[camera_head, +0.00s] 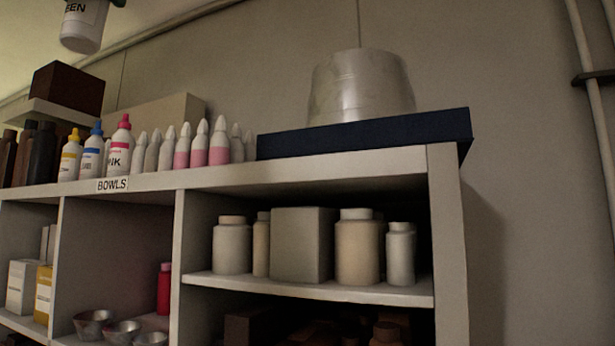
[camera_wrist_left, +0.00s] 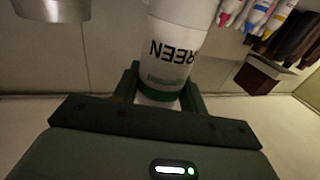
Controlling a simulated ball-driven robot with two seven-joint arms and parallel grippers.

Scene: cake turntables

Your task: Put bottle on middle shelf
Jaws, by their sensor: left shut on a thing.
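A white bottle (camera_head: 84,27) with a black label ending in "EEN" hangs in the air at the top left of the head view, above the shelf unit and cut off by the frame edge. My left gripper (camera_wrist_left: 162,92) is shut on it; in the wrist view the bottle (camera_wrist_left: 183,35) shows an upside-down "REEN" and a green band between the fingers. Only a dark green bit of the gripper (camera_head: 118,3) shows in the head view. The shelf board (camera_head: 310,291) below the top holds several pale jars and a grey box. My right gripper is not in view.
The unit's top (camera_head: 300,172) bears a row of bottles (camera_head: 170,150), a dark blue flat box (camera_head: 365,135) and a metal cylinder (camera_head: 360,85) on it. Left bays hold bowls (camera_head: 92,324), a red bottle (camera_head: 164,288) and small boxes. The air before the shelves looks clear.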

